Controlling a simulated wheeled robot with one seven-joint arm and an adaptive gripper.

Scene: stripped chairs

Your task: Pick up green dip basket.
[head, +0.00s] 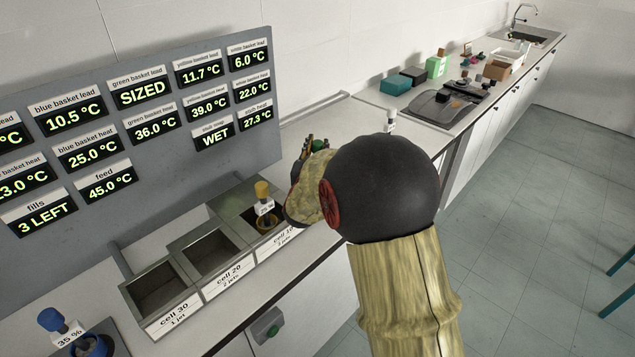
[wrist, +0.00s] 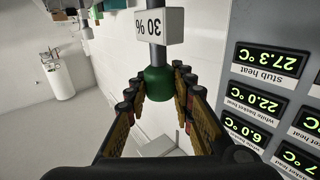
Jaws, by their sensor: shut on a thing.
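The green dip basket shows in the wrist view as a green knob (wrist: 158,84) on a grey stem with a white "30 %" tag. My gripper (wrist: 158,90) has its jointed fingers closed on either side of this knob. In the head view the gripper (head: 312,150) is mostly hidden behind my arm, above the counter by the display panel. A bit of green (head: 319,145) shows between its fingers there. The lower part of the green basket is hidden in both views.
A yellow-knobbed basket (head: 263,190) stands in the cell 10 well. Cells 20 (head: 212,249) and 30 (head: 160,287) look empty. A blue-knobbed basket (head: 51,320) is at bottom left, a white-knobbed one (head: 391,119) behind my arm. The display panel (head: 150,150) stands close behind the cells.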

